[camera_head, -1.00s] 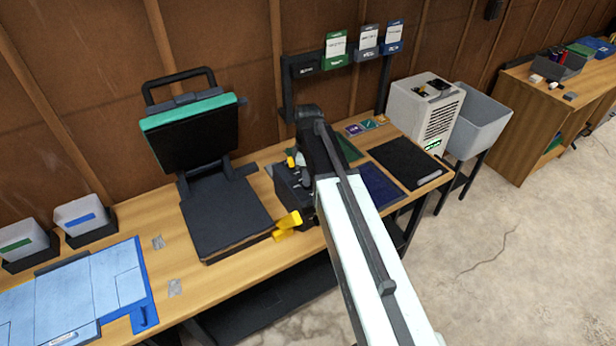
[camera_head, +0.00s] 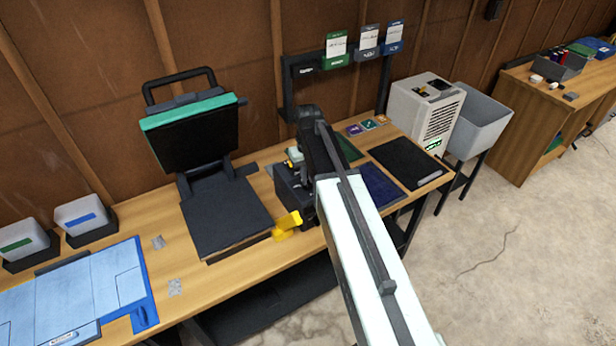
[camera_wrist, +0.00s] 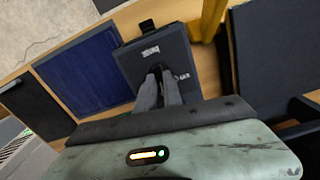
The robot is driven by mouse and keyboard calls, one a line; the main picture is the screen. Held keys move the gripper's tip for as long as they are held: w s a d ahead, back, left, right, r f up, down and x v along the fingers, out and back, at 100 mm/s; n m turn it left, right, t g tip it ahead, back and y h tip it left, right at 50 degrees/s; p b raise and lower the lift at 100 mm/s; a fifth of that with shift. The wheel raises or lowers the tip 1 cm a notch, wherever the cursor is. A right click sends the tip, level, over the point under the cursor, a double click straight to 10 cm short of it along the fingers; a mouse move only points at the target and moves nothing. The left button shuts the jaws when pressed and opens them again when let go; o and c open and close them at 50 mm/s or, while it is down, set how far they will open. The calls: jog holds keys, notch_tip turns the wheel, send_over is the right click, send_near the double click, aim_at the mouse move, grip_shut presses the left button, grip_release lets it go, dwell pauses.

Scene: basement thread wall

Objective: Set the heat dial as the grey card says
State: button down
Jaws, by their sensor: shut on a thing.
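The grey card (camera_head: 368,41) hangs between a green card and a blue card on the dark rack; its writing is too small to read. A black control box (camera_head: 292,192) stands beside the heat press, partly hidden by my arm. In the wrist view, the box's top (camera_wrist: 135,60) bears small white labels. My gripper (camera_wrist: 158,72) points down at this top, its two grey fingers close together on the heat dial. The dial is hidden by the fingers, so its setting cannot be read. In the head view my arm covers the fingertips.
The heat press (camera_head: 225,210) stands open left of the box, its teal-edged upper plate raised. A yellow lever (camera_head: 287,225) sticks out near the box. A blue pad (camera_head: 380,185) and a black pad (camera_head: 407,162) lie to the right.

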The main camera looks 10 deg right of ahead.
jog(key=m, duration=0.5)
jog(key=shift+m, duration=2.5)
jog(key=c, duration=1.5)
grip_release()
jog(key=shift+r, duration=0.1)
notch_tip(320, 180, up, 8)
jog(key=p, duration=0.8)
